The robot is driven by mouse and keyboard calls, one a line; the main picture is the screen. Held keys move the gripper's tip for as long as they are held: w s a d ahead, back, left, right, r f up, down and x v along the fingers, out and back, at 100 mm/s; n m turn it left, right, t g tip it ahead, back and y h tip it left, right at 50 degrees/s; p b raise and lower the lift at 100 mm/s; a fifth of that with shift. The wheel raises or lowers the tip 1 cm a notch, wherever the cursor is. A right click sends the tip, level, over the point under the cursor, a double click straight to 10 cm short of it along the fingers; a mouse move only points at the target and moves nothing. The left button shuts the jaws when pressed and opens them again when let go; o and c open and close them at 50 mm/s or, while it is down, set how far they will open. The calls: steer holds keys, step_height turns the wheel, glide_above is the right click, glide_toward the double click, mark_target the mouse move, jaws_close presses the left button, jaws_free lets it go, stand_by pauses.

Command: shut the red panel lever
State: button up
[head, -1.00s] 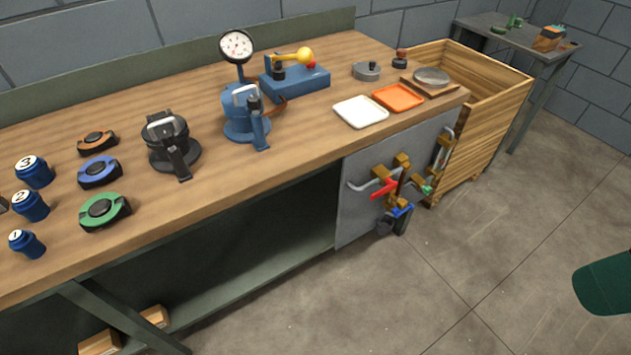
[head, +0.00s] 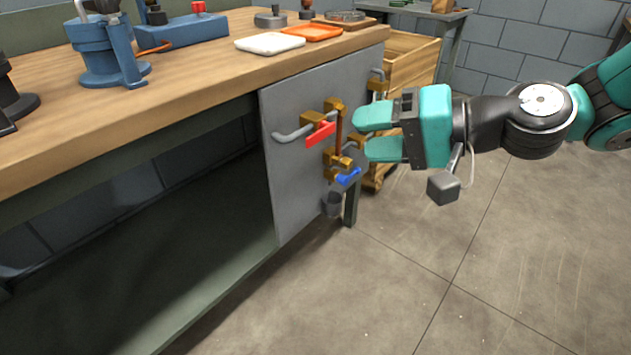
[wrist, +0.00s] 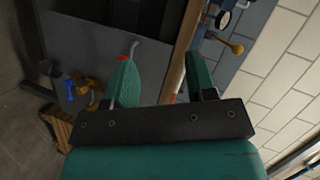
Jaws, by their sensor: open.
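The red lever (head: 320,134) sits on a brass valve on the grey panel (head: 290,180) at the end of the workbench. It slants slightly, its right end higher, close to a grey pipe (head: 290,135). A blue lever (head: 348,177) sits lower on the brass pipework. My gripper (head: 375,133) is open and empty, to the right of the red lever, its two teal fingers pointing left at the panel. In the wrist view, a small red part (wrist: 122,58) shows just beyond the left finger's tip, mostly hidden by it.
The bench top (head: 200,75) is above and left of the panel. A white tray (head: 270,43) and an orange tray (head: 312,32) lie near its edge. A wooden crate (head: 410,60) stands behind my gripper. The floor (head: 480,260) in front is clear.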

mark_target(317, 139)
steer(key=w+d+f+m+t+b, duration=0.2)
steer(key=w+f+m+t+b, duration=0.15)
steer(key=f+b, duration=0.2)
steer(key=w+d+f+m+t+b, duration=0.3)
steer(key=w+f+m+b, duration=0.15)
steer(key=f, duration=0.25)
steer(key=shift+y, duration=0.3)
steer(key=x, duration=1.8)
steer(key=shift+w+d, duration=0.3)
jaws_close()
